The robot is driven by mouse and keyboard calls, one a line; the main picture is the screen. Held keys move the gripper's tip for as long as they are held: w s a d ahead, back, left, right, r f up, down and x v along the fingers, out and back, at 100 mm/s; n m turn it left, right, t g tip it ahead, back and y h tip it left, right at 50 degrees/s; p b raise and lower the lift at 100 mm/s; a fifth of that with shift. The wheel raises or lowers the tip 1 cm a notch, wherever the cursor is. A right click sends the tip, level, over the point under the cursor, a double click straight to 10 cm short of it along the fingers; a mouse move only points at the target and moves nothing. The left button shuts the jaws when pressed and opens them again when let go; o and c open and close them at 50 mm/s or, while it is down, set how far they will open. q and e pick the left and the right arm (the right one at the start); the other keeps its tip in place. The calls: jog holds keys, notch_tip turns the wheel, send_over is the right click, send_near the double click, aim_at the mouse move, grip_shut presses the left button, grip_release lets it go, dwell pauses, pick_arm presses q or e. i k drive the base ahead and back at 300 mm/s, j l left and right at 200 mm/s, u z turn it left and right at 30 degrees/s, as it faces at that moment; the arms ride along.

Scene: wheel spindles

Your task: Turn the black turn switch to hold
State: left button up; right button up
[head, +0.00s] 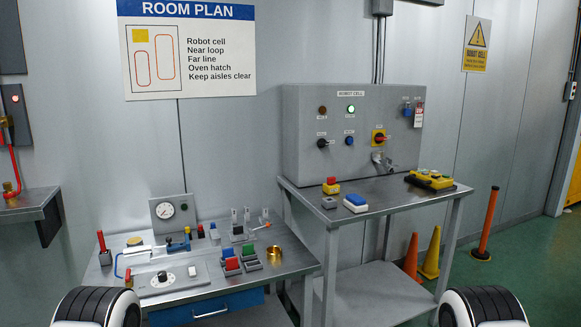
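A black turn switch (323,143) sits on the front of the grey robot cell cabinet (300,155), at the left of its lower row. A small light handle or pointer seems to stick out to its right. The labels around it are too small to read, so I cannot tell which position it is at. Neither of my grippers shows in the head view.
Beside the switch are a blue button (349,140) and a red-and-yellow rotary switch (379,138). A steel table (385,196) below holds button boxes and a yellow pendant (430,180).

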aim_at(321, 143)
jog(key=i+l+z, duration=0.15)
jog(key=i, duration=0.35)
jog(key=i+l+z, duration=0.1)
jog(key=i+l, duration=0.15)
jog(key=i, duration=0.3)
